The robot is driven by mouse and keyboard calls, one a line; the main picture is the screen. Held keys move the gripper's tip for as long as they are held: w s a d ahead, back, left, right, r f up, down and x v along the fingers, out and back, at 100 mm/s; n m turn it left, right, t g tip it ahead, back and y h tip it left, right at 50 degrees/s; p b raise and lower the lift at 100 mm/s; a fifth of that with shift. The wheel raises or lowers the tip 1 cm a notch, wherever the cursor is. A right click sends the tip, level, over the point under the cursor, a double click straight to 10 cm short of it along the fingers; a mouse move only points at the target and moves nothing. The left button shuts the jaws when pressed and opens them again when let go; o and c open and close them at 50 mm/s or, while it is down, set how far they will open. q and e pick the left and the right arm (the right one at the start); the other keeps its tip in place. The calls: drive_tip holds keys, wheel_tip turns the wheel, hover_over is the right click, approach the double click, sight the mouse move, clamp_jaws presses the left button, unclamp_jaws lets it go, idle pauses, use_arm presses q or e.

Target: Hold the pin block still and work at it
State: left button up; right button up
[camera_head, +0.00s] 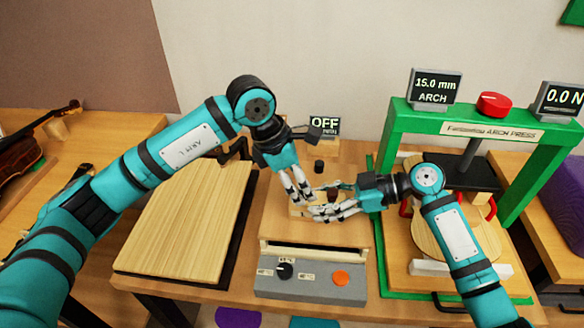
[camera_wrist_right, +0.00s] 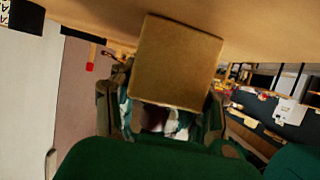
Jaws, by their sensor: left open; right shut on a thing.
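The pin block (camera_wrist_right: 178,60) is a tan, square-faced block in the right wrist view, where it stands out between the fingers of my right gripper (camera_wrist_right: 160,120). In the head view the fingers of both hands cover most of it. My right gripper (camera_head: 322,211) comes in from the right, low over the middle of the bench, and is shut on the block. My left gripper (camera_head: 302,196) points down from above, its open fingers close beside the right fingertips. I cannot tell whether the left fingers touch the block.
A grey control box (camera_head: 310,287) with a black knob and an orange button stands in front. The green arch press (camera_head: 390,150) is at right, a pale wooden board (camera_head: 185,220) at left. A dark peg (camera_head: 319,166) and an OFF display (camera_head: 324,124) are behind the hands.

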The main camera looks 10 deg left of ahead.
use_arm(q)
drive_tip(key=shift+d+f, duration=0.2)
drive_tip(key=shift+f, duration=0.3)
clamp_jaws()
idle(0.5)
